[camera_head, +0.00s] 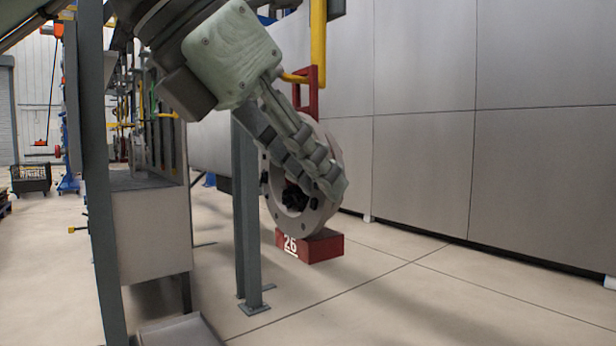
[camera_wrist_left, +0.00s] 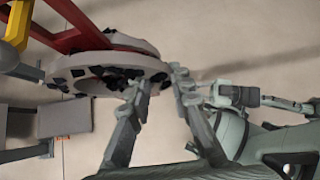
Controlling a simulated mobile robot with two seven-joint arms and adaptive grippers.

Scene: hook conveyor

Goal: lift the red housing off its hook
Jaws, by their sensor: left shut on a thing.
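The red housing (camera_head: 322,246) hangs upright, with a large grey ring flange on its face and a white 26 on its lower block. Its red upper frame also shows in the left wrist view (camera_wrist_left: 82,36). The yellow hook (camera_head: 296,77) reaches into the top of the red frame; the wrist view shows it at the upper left (camera_wrist_left: 18,24). I cannot tell if the hook bears the weight. My left gripper (camera_head: 332,184) comes down from the upper left and is shut on the housing at the ring's rim, hiding part of the ring.
A grey steel post (camera_head: 247,215) stands just left of the housing. A grey cabinet (camera_head: 150,235) and a nearer post (camera_head: 92,170) are further left. A panelled grey wall (camera_head: 425,165) runs behind. The floor to the right is clear.

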